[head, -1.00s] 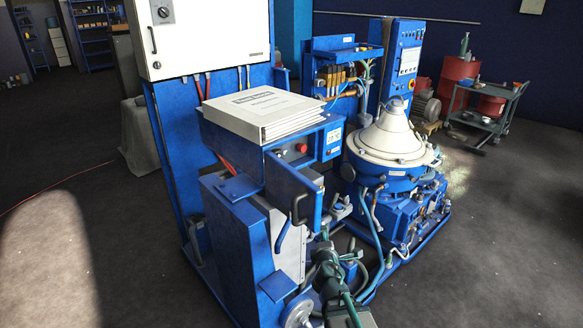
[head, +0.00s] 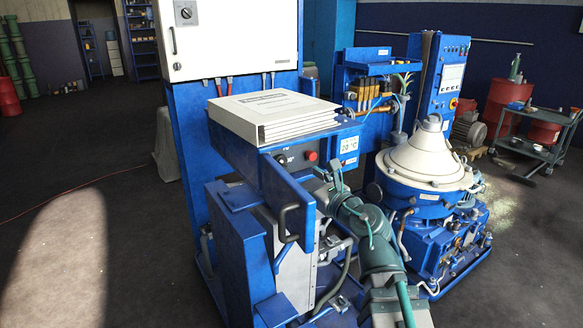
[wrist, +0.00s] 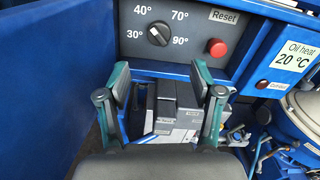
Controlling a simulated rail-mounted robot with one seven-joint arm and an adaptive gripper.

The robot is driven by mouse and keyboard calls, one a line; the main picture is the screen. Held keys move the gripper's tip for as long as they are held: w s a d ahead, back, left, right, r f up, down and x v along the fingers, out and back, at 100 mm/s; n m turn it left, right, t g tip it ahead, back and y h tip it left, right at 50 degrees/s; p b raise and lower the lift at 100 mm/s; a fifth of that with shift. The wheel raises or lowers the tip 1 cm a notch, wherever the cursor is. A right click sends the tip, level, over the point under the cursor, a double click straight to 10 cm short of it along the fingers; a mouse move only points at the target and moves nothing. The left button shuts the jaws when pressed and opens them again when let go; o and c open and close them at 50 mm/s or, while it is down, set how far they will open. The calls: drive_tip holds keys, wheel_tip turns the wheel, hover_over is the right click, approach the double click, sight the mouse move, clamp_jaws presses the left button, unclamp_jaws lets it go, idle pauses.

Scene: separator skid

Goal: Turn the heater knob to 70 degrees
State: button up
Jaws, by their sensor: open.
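The heater knob (wrist: 159,34) is a round black knob with a white mark, set on the dark panel among the labels 30°, 40°, 70° and 90°. Its white mark slants from upper left to lower right; which end points is hard to tell. In the head view the knob (head: 282,160) is small, below the stacked binders. My gripper (wrist: 160,80) is open and empty in the wrist view, its fingertips apart below the knob and not touching it. In the head view my gripper (head: 326,186) is near the panel's right part.
A red Reset button (wrist: 217,47) sits right of the knob. A display (wrist: 297,57) reads "Oil heat 20 °C". A blue open door (wrist: 50,85) stands close on the left. White binders (head: 272,112) lie on top of the box.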

sight(284, 163)
drive_tip(key=p+x, duration=0.1)
drive_tip(key=x, duration=0.9)
drive_tip(key=shift+w+a, duration=0.2)
drive_tip(key=shift+a, duration=0.15)
drive_tip(key=c, duration=1.1)
drive_tip(key=shift+r+p, duration=0.1)
drive_tip(key=shift+p, duration=0.2)
drive_tip(key=shift+c, duration=0.2)
